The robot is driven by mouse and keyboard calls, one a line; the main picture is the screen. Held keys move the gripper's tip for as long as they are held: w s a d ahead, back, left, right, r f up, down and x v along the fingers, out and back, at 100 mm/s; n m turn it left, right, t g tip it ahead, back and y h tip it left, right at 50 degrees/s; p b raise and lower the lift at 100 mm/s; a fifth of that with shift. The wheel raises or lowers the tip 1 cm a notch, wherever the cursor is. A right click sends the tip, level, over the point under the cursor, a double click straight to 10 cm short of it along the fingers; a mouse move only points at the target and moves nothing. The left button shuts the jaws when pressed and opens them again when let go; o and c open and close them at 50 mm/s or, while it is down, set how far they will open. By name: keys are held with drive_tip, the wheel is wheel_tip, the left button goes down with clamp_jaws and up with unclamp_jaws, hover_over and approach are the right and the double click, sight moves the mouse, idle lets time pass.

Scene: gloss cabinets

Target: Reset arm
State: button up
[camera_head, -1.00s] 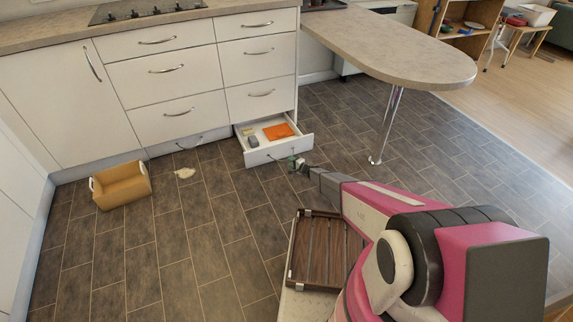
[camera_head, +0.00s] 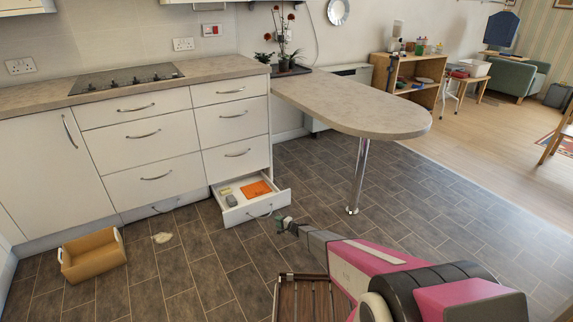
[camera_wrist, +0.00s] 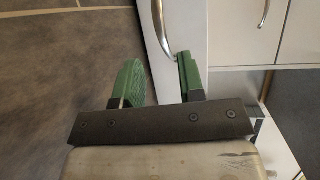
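My gripper (camera_head: 283,223) is in front of the open bottom drawer (camera_head: 262,209), near its right front corner. In the wrist view its two green fingers (camera_wrist: 158,80) stand apart with nothing between them, so it is open and empty. The drawer front with its curved handle shows just beyond the fingers in the wrist view; I cannot tell whether a finger touches it. The drawer holds an orange flat item (camera_head: 257,189), a grey item (camera_head: 231,200) and a small yellowish item (camera_head: 225,190). My arm reaches in from the lower right.
A counter (camera_head: 350,108) on a metal leg (camera_head: 359,175) stands behind to the right. Open floor lies right of my arm.

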drive_tip(key=s+d+r+n+g+h, duration=0.1)
drive_tip(key=s+d+r+n+g, duration=0.2)
drive_tip(key=s+r, duration=0.7)
drive_tip(key=s+d+r+n+g+h, duration=0.1)
drive_tip(key=s+d+r+n+g, duration=0.35)
drive_tip(key=r, duration=0.85)
drive_tip(key=s+d+r+h, duration=0.3)
drive_tip(key=s+d+r, duration=0.4)
drive_tip(key=s, duration=0.3)
drive_tip(key=s+d+r+g+h, duration=0.1)
drive_tip(key=s+d+r+h, duration=0.3)
drive_tip(key=s+d+r, duration=0.3)
drive_tip(key=s+d+r+h, duration=0.4)
drive_tip(key=s+d+r, duration=0.3)
drive_tip(key=s+r, duration=0.3)
drive_tip(key=s, duration=0.4)
drive_tip(key=shift+d+r+g, duration=0.15)
drive_tip(key=shift+r+g, duration=0.2)
